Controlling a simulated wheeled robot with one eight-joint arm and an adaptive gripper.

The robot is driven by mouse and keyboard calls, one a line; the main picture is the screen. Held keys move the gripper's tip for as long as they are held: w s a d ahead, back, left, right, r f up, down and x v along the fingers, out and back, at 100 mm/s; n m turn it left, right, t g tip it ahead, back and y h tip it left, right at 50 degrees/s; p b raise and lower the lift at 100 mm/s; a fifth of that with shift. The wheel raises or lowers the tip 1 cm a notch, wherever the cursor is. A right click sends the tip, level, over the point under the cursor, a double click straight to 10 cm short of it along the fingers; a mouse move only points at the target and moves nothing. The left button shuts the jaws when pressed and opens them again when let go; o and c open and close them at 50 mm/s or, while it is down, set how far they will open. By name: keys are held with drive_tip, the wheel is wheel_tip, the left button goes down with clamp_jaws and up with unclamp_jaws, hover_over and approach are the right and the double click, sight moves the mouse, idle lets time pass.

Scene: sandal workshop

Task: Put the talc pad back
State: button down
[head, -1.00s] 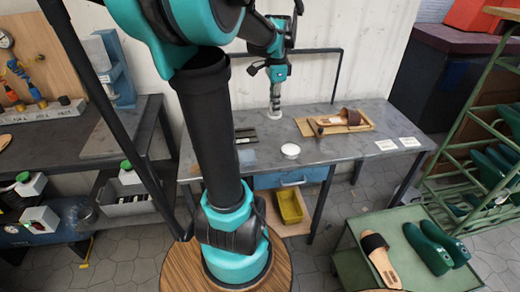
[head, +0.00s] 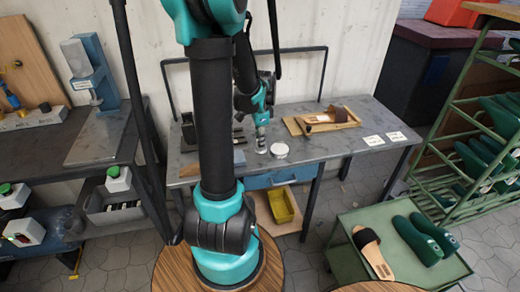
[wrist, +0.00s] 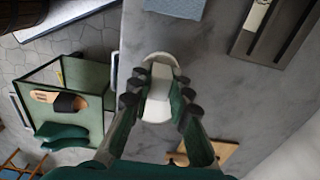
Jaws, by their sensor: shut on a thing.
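In the wrist view my gripper (wrist: 160,98) is shut on a small white block-like piece, the talc pad (wrist: 161,78), held between the two fingers. A pale rounded shape shows behind the pad; I cannot tell whether it is part of it or the dish below. In the head view my gripper (head: 261,148) points down over the workbench, its tip low and close to the top. A white round dish (head: 279,149) sits just right of the tip. Whether the pad touches anything is unclear.
The grey workbench (head: 330,150) carries a wooden board (head: 320,122) with a sandal at right, white cards (head: 385,138) beyond it, and a dark slotted rack (wrist: 275,35). A blue-grey mat (wrist: 175,8) lies nearby. A green trolley (head: 350,215) stands front right.

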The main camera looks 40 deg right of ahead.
drive_tip(key=shift+f, duration=1.85)
drive_tip(key=shift+f, duration=0.15)
drive_tip(key=c, duration=1.4)
unclamp_jaws()
wheel_tip(320, 180, up, 12)
drive_tip(key=shift+r, duration=0.2)
drive_tip(key=w+a+f+n+t, duration=0.1)
drive_tip(key=w+a+n, duration=0.2)
drive_tip(key=a, duration=0.2)
drive_tip(key=w+a+f+n, duration=0.1)
drive_tip(key=w+a+n, duration=0.1)
drive_tip(key=a+n, duration=0.3)
drive_tip(key=a+f+n+t, duration=0.1)
drive_tip(key=a+f+n, duration=0.1)
drive_tip(key=a+n, duration=0.3)
drive_tip(key=s+a+f+n+t, duration=0.1)
drive_tip(key=a+n, duration=0.4)
drive_tip(key=a, duration=0.6)
drive_tip(key=s+a+f+n+t, duration=0.1)
drive_tip(key=a+f+n, duration=0.2)
drive_tip(key=a+n, duration=0.2)
drive_tip(key=shift+a+n, duration=0.4)
drive_tip(key=shift+a, duration=1.4)
